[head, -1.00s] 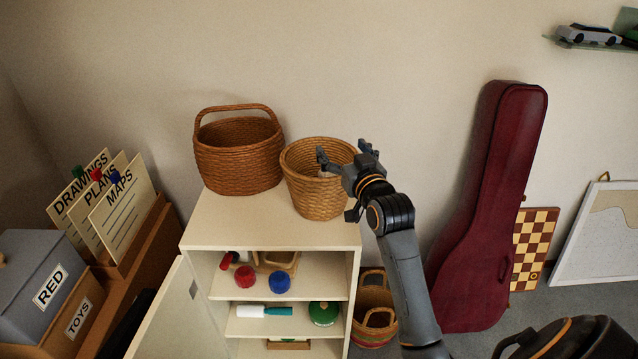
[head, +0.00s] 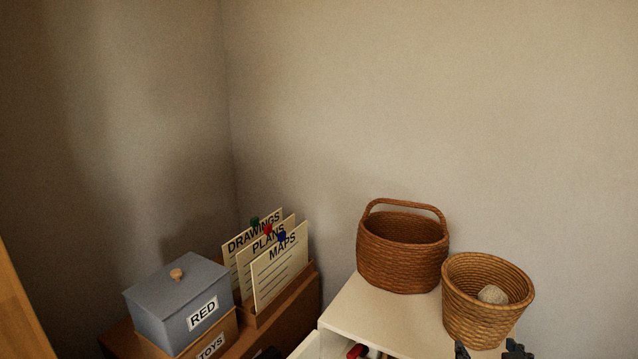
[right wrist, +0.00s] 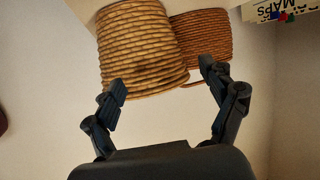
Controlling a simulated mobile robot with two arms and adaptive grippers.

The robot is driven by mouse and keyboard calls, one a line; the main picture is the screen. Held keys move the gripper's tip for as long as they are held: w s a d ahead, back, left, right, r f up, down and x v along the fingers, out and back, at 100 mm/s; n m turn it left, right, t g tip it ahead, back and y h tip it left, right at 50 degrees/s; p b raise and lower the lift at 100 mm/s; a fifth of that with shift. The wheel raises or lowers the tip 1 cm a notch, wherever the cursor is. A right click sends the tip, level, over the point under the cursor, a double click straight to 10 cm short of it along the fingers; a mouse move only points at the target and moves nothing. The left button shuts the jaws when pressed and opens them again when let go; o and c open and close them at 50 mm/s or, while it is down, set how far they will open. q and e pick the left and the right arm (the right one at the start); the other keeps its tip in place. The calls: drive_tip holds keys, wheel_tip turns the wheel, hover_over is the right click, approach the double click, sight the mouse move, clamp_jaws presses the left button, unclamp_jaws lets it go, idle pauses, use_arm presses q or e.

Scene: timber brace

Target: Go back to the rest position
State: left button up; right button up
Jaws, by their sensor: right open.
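My right gripper (head: 490,351) shows only as dark fingertips at the bottom edge of the head view, just in front of the light wicker basket (head: 480,312). In the right wrist view the gripper (right wrist: 163,80) has its two fingers spread, with nothing between them. The light basket (right wrist: 142,45) is beyond the fingers there, and the dark basket (right wrist: 207,40) is behind it. A beige ball-like thing (head: 492,294) lies inside the light basket. My left gripper is not in view.
Both baskets stand on the white cabinet top (head: 368,312); the darker one (head: 402,255) has a handle. On the left are a grey box (head: 178,300) labelled RED and cards (head: 280,270) in a brown holder (head: 285,310). The wall above is bare.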

drive_tip(key=s+a+f+n+g+y, duration=0.1)
drive_tip(key=s+a+f+g, duration=0.25)
drive_tip(key=s+f, duration=0.4)
drive_tip(key=s+a+f+n+g, duration=0.1)
drive_tip(key=s+a+f+g, duration=0.3)
drive_tip(key=s, duration=0.6)
drive_tip(key=s+a+f+n+g+y, duration=0.1)
drive_tip(key=s+a+f+g, duration=0.2)
drive_tip(key=s+a+f, duration=0.45)
drive_tip(key=s+d+f+g, duration=0.1)
drive_tip(key=s+f, duration=0.1)
drive_tip(key=f, duration=1)
drive_tip(key=s+d+f, duration=0.1)
drive_tip(key=f, duration=1.1)
drive_tip(key=s+d+f+g, duration=0.1)
drive_tip(key=s+d+f, duration=0.2)
drive_tip(key=s+f, duration=1.2)
drive_tip(key=shift+s+f, duration=0.35)
drive_tip(key=shift+s, duration=0.65)
